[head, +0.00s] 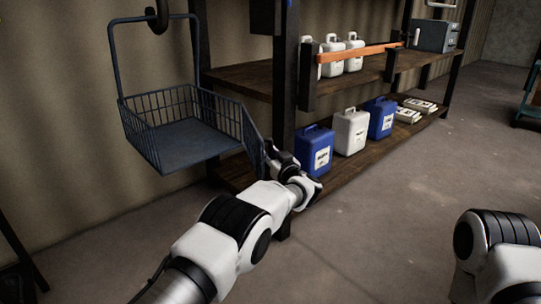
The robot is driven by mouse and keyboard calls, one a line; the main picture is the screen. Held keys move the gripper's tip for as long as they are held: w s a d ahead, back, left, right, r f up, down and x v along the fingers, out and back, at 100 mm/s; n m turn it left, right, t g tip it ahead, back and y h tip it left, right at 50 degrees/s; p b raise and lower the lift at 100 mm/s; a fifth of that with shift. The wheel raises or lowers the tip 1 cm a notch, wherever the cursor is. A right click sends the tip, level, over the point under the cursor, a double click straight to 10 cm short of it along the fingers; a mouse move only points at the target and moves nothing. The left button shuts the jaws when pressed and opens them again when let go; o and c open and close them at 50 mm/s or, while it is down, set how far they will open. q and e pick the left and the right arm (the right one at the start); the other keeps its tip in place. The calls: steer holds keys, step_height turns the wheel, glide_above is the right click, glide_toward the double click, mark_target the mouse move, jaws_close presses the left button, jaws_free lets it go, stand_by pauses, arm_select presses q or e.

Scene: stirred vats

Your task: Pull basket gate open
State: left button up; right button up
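A blue-grey wire basket (190,145) hangs from a hook at the left in the head view. Its barred left and rear walls and its bare floor show, and its near side stands open. A barred gate panel (252,140) is at the basket's right corner, angled outward from it. My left gripper (271,154) is at the far edge of this panel. Its dark fingers are small and partly hidden by my wrist, so I cannot tell whether they hold the panel. Only part of my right arm shows at the lower right; its gripper is out of view.
A wooden shelf rack (245,78) with dark posts stands behind and right of my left gripper. Blue jugs (317,152) and a white jug (350,131) stand on its lower shelf. An orange bar (358,53) crosses the upper shelf. The floor (400,200) at right is clear.

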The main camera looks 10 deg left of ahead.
arm_select(q)
step_height(320, 180, up, 10)
steer(key=shift+f, duration=0.1)
stand_by(0.4)
